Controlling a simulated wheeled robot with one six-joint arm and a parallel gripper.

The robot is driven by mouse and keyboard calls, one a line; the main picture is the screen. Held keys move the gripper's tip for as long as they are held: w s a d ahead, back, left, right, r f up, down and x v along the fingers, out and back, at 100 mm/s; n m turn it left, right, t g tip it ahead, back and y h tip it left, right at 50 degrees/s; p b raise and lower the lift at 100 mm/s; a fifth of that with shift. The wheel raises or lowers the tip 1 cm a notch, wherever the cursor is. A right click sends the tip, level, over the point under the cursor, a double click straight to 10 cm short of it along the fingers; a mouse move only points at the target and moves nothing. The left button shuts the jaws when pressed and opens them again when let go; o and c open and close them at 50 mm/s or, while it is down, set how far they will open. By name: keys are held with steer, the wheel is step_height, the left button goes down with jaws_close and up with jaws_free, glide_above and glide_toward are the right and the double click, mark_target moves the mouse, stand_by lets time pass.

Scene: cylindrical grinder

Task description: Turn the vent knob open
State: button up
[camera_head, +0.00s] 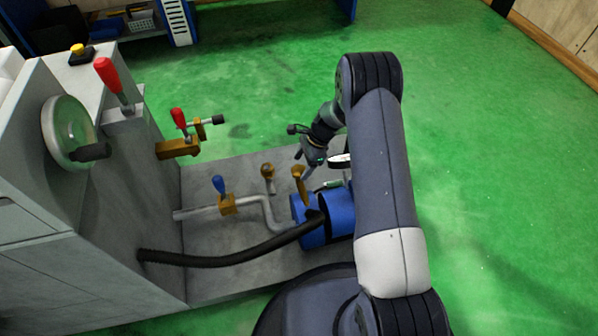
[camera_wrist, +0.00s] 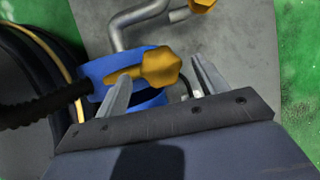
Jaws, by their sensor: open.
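A brass-yellow knob with a faceted head (camera_wrist: 160,68) stands on the blue cylinder (camera_wrist: 150,97). In the head view it is the upright brass piece (camera_head: 299,182) above the blue cylinder (camera_head: 338,212). I take it for the vent knob; no label is readable. My gripper (camera_head: 315,158) is just above and beside it, pointing down. In the wrist view my gripper (camera_wrist: 162,75) is open, and the knob's head appears between the two fingertips, nearer the left one. I cannot tell whether a finger touches it.
A second brass knob (camera_head: 267,172) stands on the grey base plate (camera_head: 230,255) to the left. A blue-handled valve (camera_head: 220,186) sits on a bent pipe, and a black hose (camera_head: 215,260) runs to the cylinder. Red-handled levers (camera_head: 178,117) and a handwheel (camera_head: 68,132) are on the machine. Green floor lies beyond.

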mark_target(299, 170)
steer(key=shift+b+x, duration=0.4)
steer(key=shift+x, duration=1.35)
steer(key=c, duration=1)
steer(key=shift+n, duration=0.4)
steer(key=n+g+b, duration=0.1)
steer(key=n, duration=0.2)
steer(key=shift+n+h, duration=0.4)
steer(key=n, duration=0.2)
steer(key=n+g+h, duration=0.1)
steer(key=n, duration=0.1)
steer(key=shift+n+g+b, duration=0.3)
steer(key=shift+b, duration=0.1)
steer(key=n+g+h, duration=0.1)
steer(key=n, duration=0.3)
steer(key=shift+h+b, duration=0.3)
steer(key=shift+h, duration=0.1)
steer(key=shift+n+h, duration=0.8)
steer(key=shift+n, duration=1.6)
